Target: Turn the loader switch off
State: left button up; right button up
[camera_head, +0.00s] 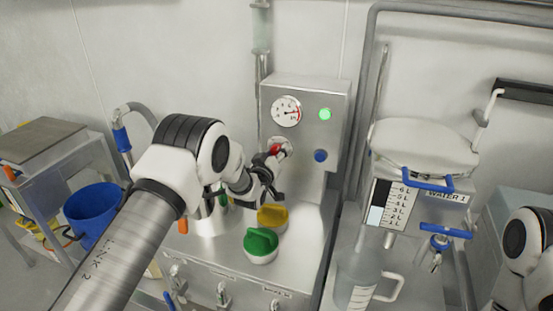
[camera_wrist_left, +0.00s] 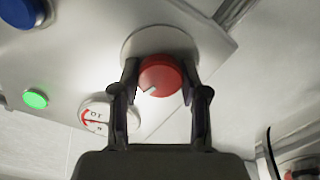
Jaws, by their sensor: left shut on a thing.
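The loader switch is a red round knob with a pale pointer mark on a round plate, on the front of a grey metal control box (camera_head: 305,95). In the head view the red knob (camera_head: 275,150) is partly hidden by my left gripper (camera_head: 268,168). In the left wrist view the red knob (camera_wrist_left: 161,76) sits between the two dark fingers of my left gripper (camera_wrist_left: 160,85), which is shut on it. The pale mark points down and left in that view. My right gripper is not in view; only part of my right arm shows at the right edge.
The box also bears a dial gauge (camera_head: 286,111), a lit green lamp (camera_head: 325,114) and a blue button (camera_head: 320,156). Yellow (camera_head: 272,216) and green (camera_head: 260,242) knobs stand on the bench below. A water vessel (camera_head: 424,150) stands right, a blue bucket (camera_head: 92,209) left.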

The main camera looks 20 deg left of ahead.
pick_arm(q)
jog(key=n+b, duration=0.2)
jog(key=n, duration=0.1)
jog(key=n+b, duration=0.2)
jog(key=n, duration=0.1)
jog(key=shift+f+n, duration=0.2)
jog(key=shift+n, duration=0.1)
jog(key=n+b, duration=0.2)
jog(key=n, duration=0.1)
jog(key=shift+r+n+b, duration=0.2)
jog(key=shift+n+b, duration=0.3)
jog(key=shift+n, duration=1)
jog(key=o, duration=1.1)
jog(key=shift+w+d, duration=0.1)
jog(key=shift+o, duration=0.2)
